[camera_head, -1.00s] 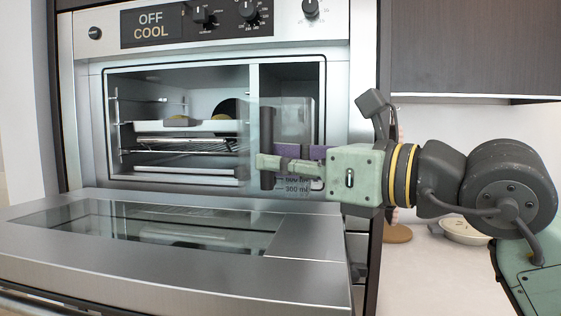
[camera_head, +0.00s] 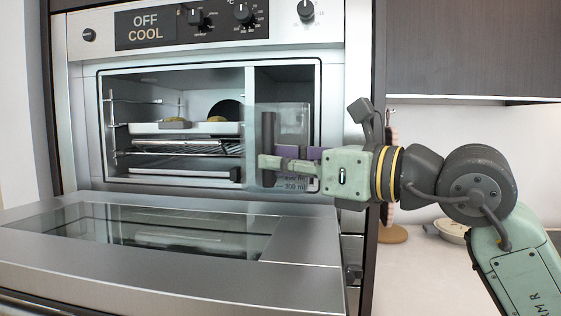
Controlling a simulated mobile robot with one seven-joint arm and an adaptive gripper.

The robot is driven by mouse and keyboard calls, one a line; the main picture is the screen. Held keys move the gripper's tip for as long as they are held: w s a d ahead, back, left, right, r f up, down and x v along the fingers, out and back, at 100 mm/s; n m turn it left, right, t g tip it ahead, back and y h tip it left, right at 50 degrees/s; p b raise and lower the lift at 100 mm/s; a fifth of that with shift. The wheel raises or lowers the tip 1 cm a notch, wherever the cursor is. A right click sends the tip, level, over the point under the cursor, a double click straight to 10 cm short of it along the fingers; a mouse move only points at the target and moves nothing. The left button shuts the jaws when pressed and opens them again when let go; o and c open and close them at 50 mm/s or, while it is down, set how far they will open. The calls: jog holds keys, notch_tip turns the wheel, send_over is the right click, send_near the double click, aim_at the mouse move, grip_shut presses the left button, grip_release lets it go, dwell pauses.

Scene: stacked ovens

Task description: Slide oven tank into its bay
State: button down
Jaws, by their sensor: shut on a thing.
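The oven tank (camera_head: 291,116) is a clear, pale container with a dark upright handle and "300 ml" printed low on its front. It stands upright in front of the narrow right-hand bay (camera_head: 287,85) of the oven. Its left side overlaps the bay's divider in the picture, and the dark bay shows above it. My gripper (camera_head: 268,163) comes from the right, with its pale green finger across the dark handle, and is shut on the tank by that handle. A purple part behind the finger also crosses the tank. How deep the tank's back sits in the bay is hidden.
The oven door (camera_head: 160,270) is folded down flat in front, below the bay. The left cavity holds a white tray (camera_head: 212,128) with food and a wire rack (camera_head: 185,147). A dark cabinet (camera_head: 475,45) hangs right; a bowl (camera_head: 451,229) stands on the counter.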

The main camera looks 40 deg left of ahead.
jog(key=shift+r, duration=0.1)
jog(key=shift+w+a+p, duration=0.25)
jog(key=shift+w+a, duration=0.25)
jog(key=shift+w, duration=0.35)
jog(key=shift+w+a+p, duration=0.25)
jog(key=shift+w+a, duration=0.25)
jog(key=shift+w, duration=0.35)
jog(key=shift+w+a+p, duration=0.2)
jog(key=shift+w+a, duration=0.15)
jog(key=shift+w, duration=0.2)
jog(key=shift+w+a+p, duration=0.15)
jog(key=shift+w+a, duration=0.15)
jog(key=shift+w, duration=0.2)
jog(key=shift+w+a, duration=0.15)
jog(key=shift+w, duration=0.1)
jog(key=shift+f, duration=0.25)
jog(key=c, duration=1.8)
grip_release()
jog(key=o, duration=0.3)
